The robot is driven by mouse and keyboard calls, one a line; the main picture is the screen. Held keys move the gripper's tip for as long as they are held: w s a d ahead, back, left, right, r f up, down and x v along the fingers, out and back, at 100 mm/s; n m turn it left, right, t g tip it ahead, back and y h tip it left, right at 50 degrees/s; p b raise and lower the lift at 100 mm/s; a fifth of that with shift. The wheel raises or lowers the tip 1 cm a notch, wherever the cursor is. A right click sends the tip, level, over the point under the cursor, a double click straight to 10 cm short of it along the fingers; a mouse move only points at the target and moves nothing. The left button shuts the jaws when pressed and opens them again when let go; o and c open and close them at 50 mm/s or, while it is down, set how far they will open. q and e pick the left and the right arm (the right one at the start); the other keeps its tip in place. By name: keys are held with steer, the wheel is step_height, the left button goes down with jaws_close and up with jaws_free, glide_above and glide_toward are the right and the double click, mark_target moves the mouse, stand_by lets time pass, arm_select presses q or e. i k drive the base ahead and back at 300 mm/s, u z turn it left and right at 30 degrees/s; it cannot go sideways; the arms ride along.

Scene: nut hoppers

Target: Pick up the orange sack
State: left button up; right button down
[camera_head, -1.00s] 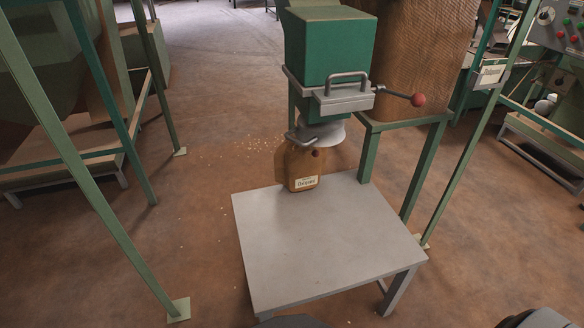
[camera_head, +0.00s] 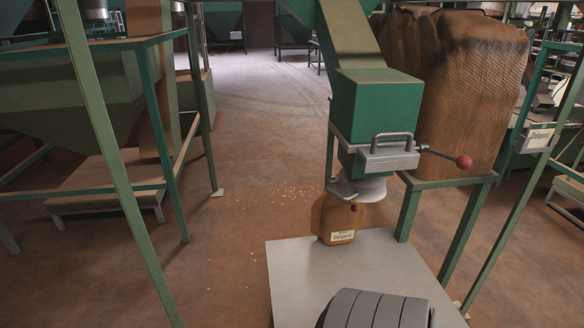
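The orange sack (camera_head: 338,217) stands upright at the back edge of a grey table (camera_head: 300,285). It is brownish orange with a small white label on its front, facing me. Its top is right under the pale round spout (camera_head: 371,188) of a green hopper (camera_head: 377,105), and I cannot tell whether the sack is attached there. Neither of my grippers shows in the head view. A dark grey ribbed part of mine covers the front of the table.
A lever with a red ball sticks out right of the hopper (camera_head: 463,161). Green posts stand close on the left (camera_head: 110,160) and right. A large brown woven sack (camera_head: 470,85) stands behind on a green frame. Floor left of the table is open, with scattered nuts.

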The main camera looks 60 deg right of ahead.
mark_target(333, 220)
steer(key=u, duration=0.05)
steer(key=i, duration=1.35)
steer(key=z, duration=4.2)
